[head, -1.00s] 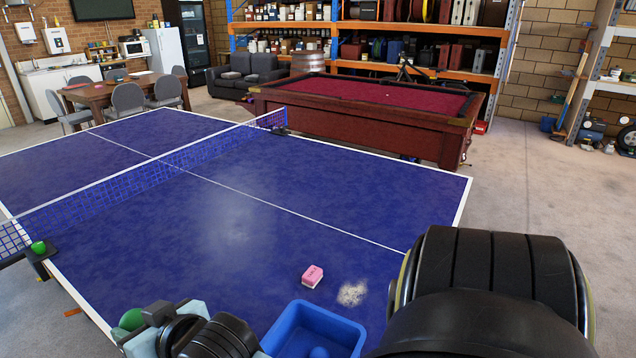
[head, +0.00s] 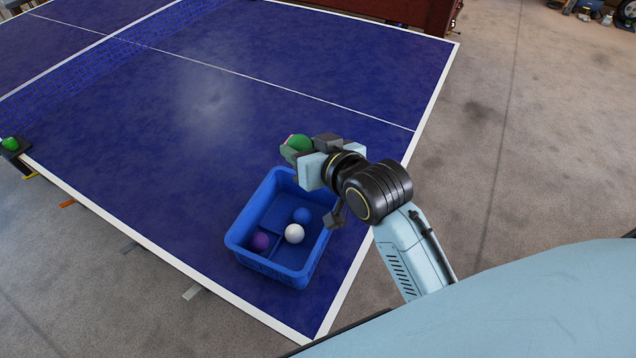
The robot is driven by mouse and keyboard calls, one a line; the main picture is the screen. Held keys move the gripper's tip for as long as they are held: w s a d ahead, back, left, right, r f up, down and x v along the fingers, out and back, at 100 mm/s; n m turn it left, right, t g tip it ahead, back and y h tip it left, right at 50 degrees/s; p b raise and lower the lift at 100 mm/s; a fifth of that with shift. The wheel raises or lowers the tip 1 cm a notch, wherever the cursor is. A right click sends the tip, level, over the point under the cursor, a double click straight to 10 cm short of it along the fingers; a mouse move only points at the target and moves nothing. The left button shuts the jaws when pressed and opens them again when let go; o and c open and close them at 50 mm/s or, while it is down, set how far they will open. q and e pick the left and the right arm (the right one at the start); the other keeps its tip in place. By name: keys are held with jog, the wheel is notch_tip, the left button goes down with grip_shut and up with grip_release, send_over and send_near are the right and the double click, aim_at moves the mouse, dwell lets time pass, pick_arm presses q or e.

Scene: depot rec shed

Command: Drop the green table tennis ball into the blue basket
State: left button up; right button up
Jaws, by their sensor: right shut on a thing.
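The green table tennis ball (head: 299,143) is held between the fingers of my right gripper (head: 303,155). The gripper is shut on it and shows above the far edge of the blue basket in the picture. The blue basket (head: 256,212) stands open on the blue table near its front right corner. Inside it lie a blue ball (head: 302,215), a white ball (head: 294,233) and a purple ball (head: 259,241), with low dividers between parts of the floor. Part of the basket's right side is hidden by my gripper. My left gripper is not in view.
The table tennis table (head: 215,110) is clear to the left of the basket. Its net (head: 90,70) crosses at the upper left, with a green rounded thing (head: 10,143) on the net clamp. A sliver of pink shows behind the green ball, mostly hidden.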

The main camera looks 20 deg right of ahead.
jog(key=f+n+y+b, duration=0.1)
jog(key=f+b, duration=0.1)
jog(key=f, duration=0.4)
jog(key=a+f+n+g+y+b, duration=0.1)
jog(key=f+n+y+b, duration=0.1)
jog(key=f, duration=0.5)
jog(key=f+n+g+y+b, duration=0.1)
jog(key=f+b, duration=0.2)
jog(key=f, duration=0.3)
jog(key=shift+w+a+f+y, duration=0.2)
jog(key=shift+w+a+y, duration=0.15)
jog(key=shift+a+y, duration=0.05)
jog(key=o, duration=1)
jog(key=shift+o, duration=0.2)
